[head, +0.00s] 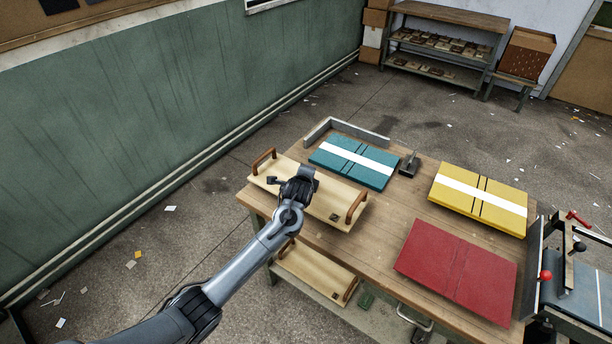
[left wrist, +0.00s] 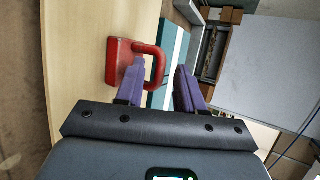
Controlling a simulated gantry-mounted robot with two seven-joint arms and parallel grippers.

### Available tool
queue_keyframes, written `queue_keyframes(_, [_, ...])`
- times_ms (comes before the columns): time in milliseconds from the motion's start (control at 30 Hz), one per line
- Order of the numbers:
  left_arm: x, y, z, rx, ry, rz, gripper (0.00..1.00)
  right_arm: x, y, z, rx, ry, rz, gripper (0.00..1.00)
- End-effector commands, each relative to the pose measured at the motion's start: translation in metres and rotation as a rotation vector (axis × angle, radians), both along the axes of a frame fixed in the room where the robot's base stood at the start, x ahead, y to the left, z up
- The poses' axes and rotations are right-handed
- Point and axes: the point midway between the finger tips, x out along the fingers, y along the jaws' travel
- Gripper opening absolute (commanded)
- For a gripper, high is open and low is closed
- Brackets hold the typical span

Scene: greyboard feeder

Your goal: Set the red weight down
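The red weight (left wrist: 118,62) shows in the left wrist view, a squat block with a loop handle, on or just over a pale wooden board (left wrist: 88,40). My left gripper (left wrist: 160,80) is open. Its two purple fingers are apart, with the handle's outer bar between them; the left finger overlaps the handle's opening. Whether either finger touches the handle I cannot tell. In the head view my left gripper (head: 300,182) is over the middle of the pale board (head: 335,196), which has two brown handles, and the weight is hidden behind it. My right gripper is in neither view.
The wooden table also holds a teal cover (head: 352,162) by a grey corner fence (head: 335,128), a yellow cover (head: 478,200), a red cover (head: 455,268) and a small dark tool (head: 408,165). A second pale board (head: 312,272) lies on the lower shelf. A lever machine (head: 570,265) stands at right.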

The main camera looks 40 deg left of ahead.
Motion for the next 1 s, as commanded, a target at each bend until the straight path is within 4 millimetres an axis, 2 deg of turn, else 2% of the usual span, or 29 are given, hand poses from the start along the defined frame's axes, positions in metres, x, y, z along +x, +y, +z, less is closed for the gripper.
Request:
queue_keyframes(133, [0.000, 0.000, 0.003, -0.002, -0.002, 0.000, 0.38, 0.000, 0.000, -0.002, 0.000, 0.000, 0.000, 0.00])
queue_keyframes(267, [-0.008, -0.004, 0.011, 0.003, -0.001, -0.001, 0.38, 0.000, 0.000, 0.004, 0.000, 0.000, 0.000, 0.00])
queue_keyframes(700, [-0.065, -0.037, 0.051, 0.003, -0.001, -0.002, 0.38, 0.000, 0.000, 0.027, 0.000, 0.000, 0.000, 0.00])
queue_keyframes(1000, [-0.087, -0.050, 0.064, 0.002, 0.000, -0.001, 0.38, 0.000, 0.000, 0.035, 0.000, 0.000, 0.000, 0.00])
